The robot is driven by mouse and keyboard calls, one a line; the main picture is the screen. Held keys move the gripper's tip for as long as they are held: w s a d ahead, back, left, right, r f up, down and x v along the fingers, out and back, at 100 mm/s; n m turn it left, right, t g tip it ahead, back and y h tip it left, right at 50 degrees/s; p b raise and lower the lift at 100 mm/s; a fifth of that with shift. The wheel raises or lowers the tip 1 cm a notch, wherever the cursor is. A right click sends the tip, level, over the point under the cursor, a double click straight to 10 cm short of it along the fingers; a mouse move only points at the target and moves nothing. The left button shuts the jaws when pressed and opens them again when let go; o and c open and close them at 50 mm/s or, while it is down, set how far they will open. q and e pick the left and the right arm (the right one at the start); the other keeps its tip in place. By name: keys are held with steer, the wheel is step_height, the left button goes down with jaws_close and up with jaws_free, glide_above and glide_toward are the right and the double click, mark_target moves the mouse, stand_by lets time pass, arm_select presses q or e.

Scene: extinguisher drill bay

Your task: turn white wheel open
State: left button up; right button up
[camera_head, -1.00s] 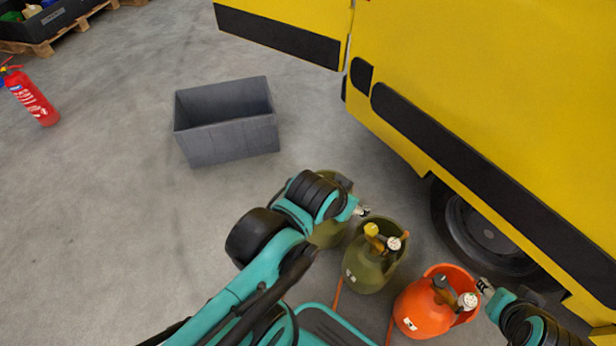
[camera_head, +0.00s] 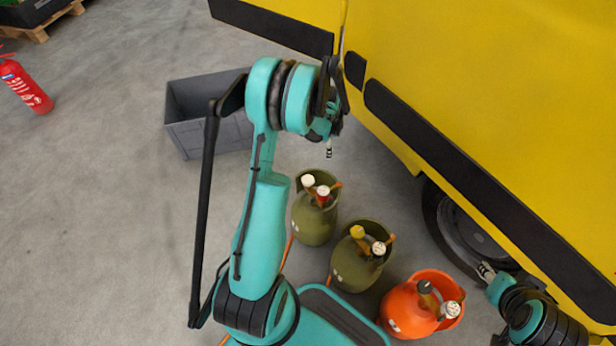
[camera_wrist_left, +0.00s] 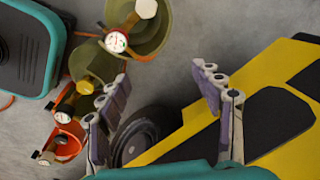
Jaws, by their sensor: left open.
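The far olive cylinder (camera_head: 314,222) stands upright on the floor, with a white wheel (camera_head: 308,181) and a white round gauge (camera_head: 323,191) on top. In the left wrist view the white wheel (camera_wrist_left: 146,8) is at the top edge, above the gauge (camera_wrist_left: 116,41). My left gripper (camera_head: 329,150) is above and behind this cylinder, apart from it. In the wrist view its fingers (camera_wrist_left: 162,88) are spread with nothing between them. My right gripper (camera_head: 486,271) is beside the orange cylinder, near the vehicle; its fingers are too small to judge.
A second olive cylinder (camera_head: 356,272) with a yellow wheel (camera_head: 357,232) and an orange cylinder (camera_head: 405,313) stand in a row towards me. A yellow vehicle (camera_head: 480,90) borders the right. A grey crate (camera_head: 205,137) is behind my left arm. A red extinguisher (camera_head: 25,86) stands far left.

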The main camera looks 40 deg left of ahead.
mark_target(308, 179)
arm_select(q)
steer(key=s+a+f+m, duration=0.1)
steer(key=a+f, duration=0.1)
steer(key=f, duration=0.3)
steer(key=s+a+f+m+g, duration=0.1)
steer(key=a+f, duration=0.1)
steer(key=f, duration=0.3)
steer(key=a+f, duration=0.2)
steer(key=f, duration=0.3)
steer(key=shift+s+f+m+h+p, duration=0.3)
steer(key=shift+s+f+m, duration=0.05)
steer(key=shift+s+m, duration=0.05)
step_height(308, 179, down, 9)
steer(key=b, duration=0.3)
steer(key=shift+s+r, duration=0.15)
steer(key=c, duration=1.2)
